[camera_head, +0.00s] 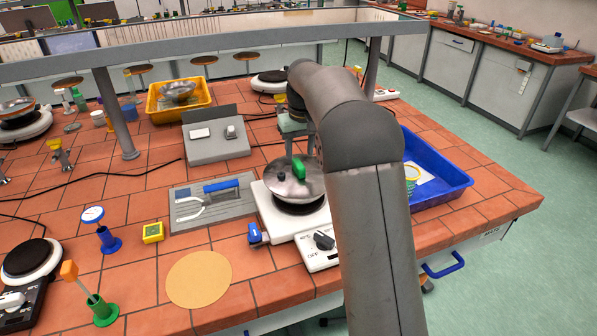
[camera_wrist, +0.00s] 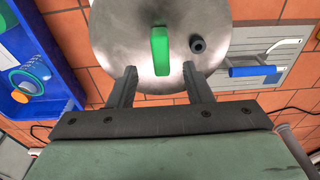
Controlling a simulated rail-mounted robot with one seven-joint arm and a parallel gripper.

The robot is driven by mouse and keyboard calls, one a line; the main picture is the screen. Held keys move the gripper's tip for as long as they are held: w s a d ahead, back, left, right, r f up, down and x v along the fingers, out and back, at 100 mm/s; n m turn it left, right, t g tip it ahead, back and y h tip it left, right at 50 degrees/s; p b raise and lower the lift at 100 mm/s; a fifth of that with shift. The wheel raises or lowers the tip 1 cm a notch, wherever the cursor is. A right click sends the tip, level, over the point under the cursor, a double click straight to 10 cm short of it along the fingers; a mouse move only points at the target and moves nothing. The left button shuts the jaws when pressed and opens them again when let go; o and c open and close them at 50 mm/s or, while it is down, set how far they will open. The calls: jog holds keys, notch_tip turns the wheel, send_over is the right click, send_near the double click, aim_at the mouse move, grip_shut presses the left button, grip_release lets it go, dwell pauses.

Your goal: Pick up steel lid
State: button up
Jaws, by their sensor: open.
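The steel lid (camera_head: 284,183) is a round, shiny metal disc with a green upright handle (camera_wrist: 160,50) and a small dark knob (camera_wrist: 198,45). In the head view it sits over a black hotplate on a white base (camera_head: 262,210). My gripper (camera_wrist: 160,80) is open in the wrist view, its two dark fingers reaching over the lid's near edge. The green handle stands between and just beyond the fingertips, with a gap on each side. In the head view my arm hides part of the area to the right of the lid, and the fingers are hard to make out.
A blue tray (camera_head: 463,184) stands to the right of my arm. A grey stand (camera_head: 216,150) is behind. A shelf rail (camera_head: 200,53) crosses above the bench. A round tan mat (camera_head: 199,279) lies in front.

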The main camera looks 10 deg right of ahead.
aim_at(299, 163)
jog(key=shift+w+a+f+p, duration=0.15)
jog(key=shift+f+p, duration=0.3)
jog(key=shift+f, duration=0.95)
jog(key=shift+w+f+p, duration=0.15)
jog(key=shift+f+p, duration=0.25)
jog(key=shift+f, duration=0.95)
grip_shut()
